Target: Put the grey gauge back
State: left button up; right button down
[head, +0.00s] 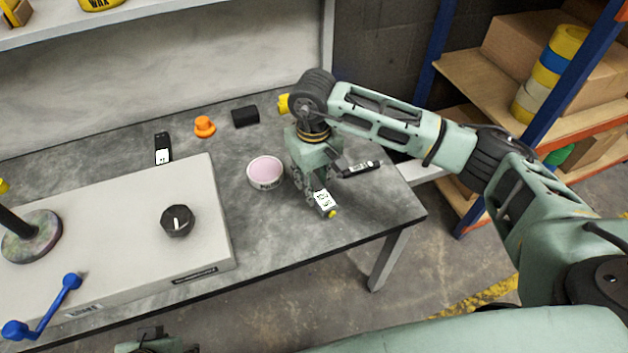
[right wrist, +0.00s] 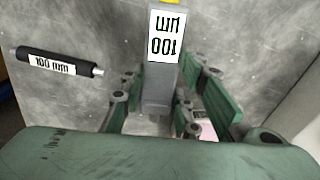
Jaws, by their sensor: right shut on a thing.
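The grey gauge (head: 325,203) has a white label and a yellow end; in the right wrist view (right wrist: 158,95) the label appears to read "100 µm", upside down. My right gripper (head: 312,186) points down over the right part of the table, shut on the gauge. In the right wrist view the fingers (right wrist: 160,100) stand on either side of its grey body. I cannot tell whether the gauge touches the table. A part of my left gripper (head: 155,346) shows at the bottom edge of the head view; its fingertips are out of sight.
A black "100 mm" rod (head: 362,168) lies right of my gripper. A pink-topped round tin (head: 265,172) stands just left. A dark labelled device (head: 162,148), an orange object (head: 204,127) and a black block (head: 245,117) lie farther back. A grey box with a knob (head: 177,220) fills the left.

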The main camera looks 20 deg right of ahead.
pick_arm(q)
jog(key=shift+f, duration=0.15)
pick_arm(e)
jog(key=shift+f, duration=0.2)
pick_arm(q)
jog(key=shift+s+r+b, duration=0.15)
jog(key=shift+r+b, duration=0.05)
jog(key=shift+b, duration=0.4)
pick_arm(e)
jog(key=shift+f, duration=0.4)
jog(key=c, duration=1.6)
grip_release()
pick_arm(q)
jog(key=shift+s, duration=0.1)
pick_arm(e)
jog(key=o, duration=0.3)
pick_arm(q)
jog(key=shift+a, duration=0.1)
pick_arm(e)
jog(key=shift+o, duration=0.2)
notch_tip(320, 180, up, 12)
